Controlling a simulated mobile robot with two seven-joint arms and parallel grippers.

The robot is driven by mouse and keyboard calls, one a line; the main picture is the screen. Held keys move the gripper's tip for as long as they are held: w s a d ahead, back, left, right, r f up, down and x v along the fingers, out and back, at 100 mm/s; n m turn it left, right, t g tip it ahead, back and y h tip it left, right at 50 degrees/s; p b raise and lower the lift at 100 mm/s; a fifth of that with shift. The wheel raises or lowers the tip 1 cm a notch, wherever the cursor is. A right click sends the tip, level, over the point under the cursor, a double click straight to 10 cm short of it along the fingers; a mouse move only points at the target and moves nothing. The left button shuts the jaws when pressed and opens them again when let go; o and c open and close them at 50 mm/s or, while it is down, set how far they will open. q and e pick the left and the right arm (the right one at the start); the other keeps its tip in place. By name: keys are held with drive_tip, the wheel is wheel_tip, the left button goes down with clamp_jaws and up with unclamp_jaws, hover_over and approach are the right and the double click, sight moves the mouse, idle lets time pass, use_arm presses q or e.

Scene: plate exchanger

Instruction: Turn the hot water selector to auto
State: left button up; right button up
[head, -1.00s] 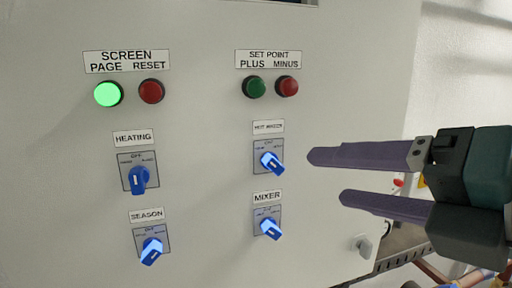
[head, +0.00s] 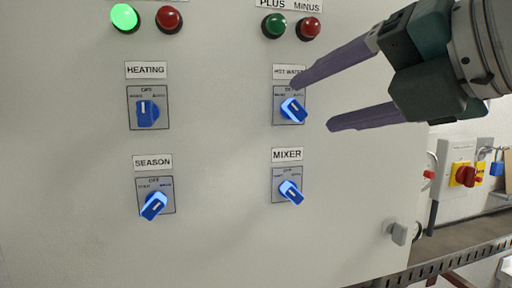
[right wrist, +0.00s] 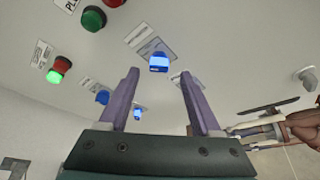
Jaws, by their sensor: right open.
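The hot water selector (head: 293,110) is a blue knob on a grey plate under a label partly covered by my right gripper. Its handle slants from upper left to lower right; I cannot tell surely which mark it points at. My right gripper (head: 312,106) is open, with two purple fingers. In the head view one fingertip overlaps the plate's top edge and the other is right of the plate. In the right wrist view a blue knob, apparently this selector (right wrist: 159,62), shows between the open fingers (right wrist: 159,72), with nothing gripped. My left gripper is not in view.
The mixer selector (head: 291,192) is below, with the heating (head: 147,113) and season (head: 153,205) selectors at left. Push buttons line the top, including a red one (head: 309,29). A grey latch (head: 400,232) and a red-yellow switch (head: 465,175) are at right.

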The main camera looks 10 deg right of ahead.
sight(300, 109)
drive_tip(key=shift+w+a+f+b, duration=0.2)
drive_tip(key=shift+w+f+b, duration=0.15)
drive_tip(key=shift+b, duration=0.15)
drive_tip(key=shift+w+a+r+p, duration=0.1)
drive_tip(key=shift+w+a+p, duration=0.05)
drive_tip(key=shift+w+p, duration=0.25)
drive_tip(key=shift+w+a+r+p, duration=0.1)
drive_tip(key=shift+w+p, duration=0.2)
drive_tip(key=shift+w, duration=0.15)
drive_tip(key=shift+w+a+f, duration=0.15)
drive_tip(key=shift+w+f, duration=0.1)
drive_tip(key=shift+w, duration=0.1)
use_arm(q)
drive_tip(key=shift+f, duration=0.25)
use_arm(e)
clamp_jaws()
